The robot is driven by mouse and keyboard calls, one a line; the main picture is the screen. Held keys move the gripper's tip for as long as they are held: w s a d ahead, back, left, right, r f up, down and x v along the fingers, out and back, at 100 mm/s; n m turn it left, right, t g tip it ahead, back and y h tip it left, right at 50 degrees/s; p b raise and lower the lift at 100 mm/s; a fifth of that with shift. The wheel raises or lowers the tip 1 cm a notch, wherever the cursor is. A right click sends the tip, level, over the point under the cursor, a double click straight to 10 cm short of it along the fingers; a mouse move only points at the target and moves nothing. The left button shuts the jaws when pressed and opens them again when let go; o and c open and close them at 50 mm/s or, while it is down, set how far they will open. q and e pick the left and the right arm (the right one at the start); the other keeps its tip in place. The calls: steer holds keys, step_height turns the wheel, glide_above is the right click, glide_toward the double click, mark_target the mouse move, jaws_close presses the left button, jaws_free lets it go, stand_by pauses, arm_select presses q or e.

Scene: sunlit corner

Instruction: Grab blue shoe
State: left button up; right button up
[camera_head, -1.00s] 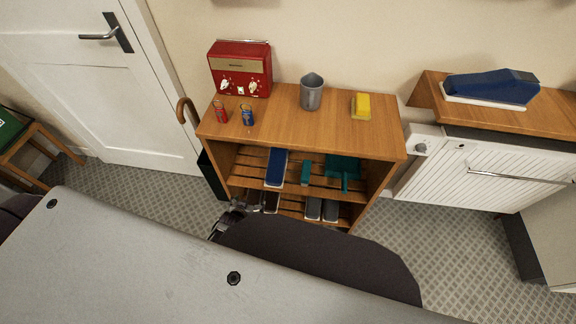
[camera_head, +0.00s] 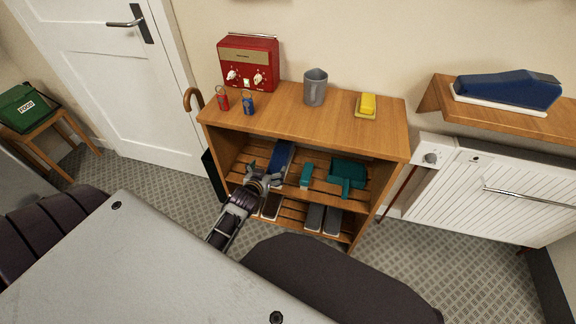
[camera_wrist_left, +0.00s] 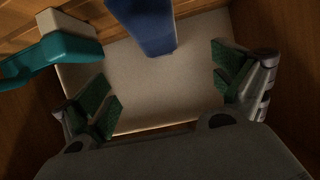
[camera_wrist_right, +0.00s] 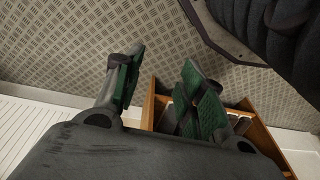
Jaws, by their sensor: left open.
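The blue shoe (camera_head: 284,155), with a pale sole edge, lies on the upper slatted shelf inside the wooden cabinet. My left gripper (camera_head: 264,180) is open at the cabinet front, just before the shoe's near end, and hides part of it. In the left wrist view the shoe (camera_wrist_left: 145,25) shows at the top, beyond and between the spread green-padded fingers (camera_wrist_left: 165,90), with nothing held. My right gripper (camera_wrist_right: 163,80) shows in the right wrist view, open and empty, with part of the cabinet beyond it.
A teal brush (camera_head: 306,175) and teal dustpan (camera_head: 347,174) lie right of the shoe. Dark shoes (camera_head: 314,217) sit on the lower shelf. The cabinet top (camera_head: 285,121) holds a red radio (camera_head: 248,64), grey mug (camera_head: 315,88) and yellow block (camera_head: 367,103).

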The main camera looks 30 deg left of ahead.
mark_target(275, 166)
arm_select(q)
steer(key=shift+r, duration=0.2)
arm_select(e)
steer(key=shift+d+r, duration=0.1)
steer(key=shift+r, duration=0.05)
arm_select(q)
steer(key=shift+w, duration=0.1)
steer(key=shift+b+x, duration=0.55)
steer(key=shift+x, duration=1.3)
steer(key=shift+b+x, duration=0.3)
steer(key=shift+x, duration=0.8)
steer(key=shift+b+x, duration=0.3)
steer(key=shift+x, duration=0.75)
steer(key=shift+w, duration=0.25)
arm_select(e)
steer(key=r, duration=0.3)
steer(key=shift+w+a+r+t, duration=0.2)
steer(key=shift+w+a+t, duration=0.1)
steer(key=shift+w+a, duration=0.1)
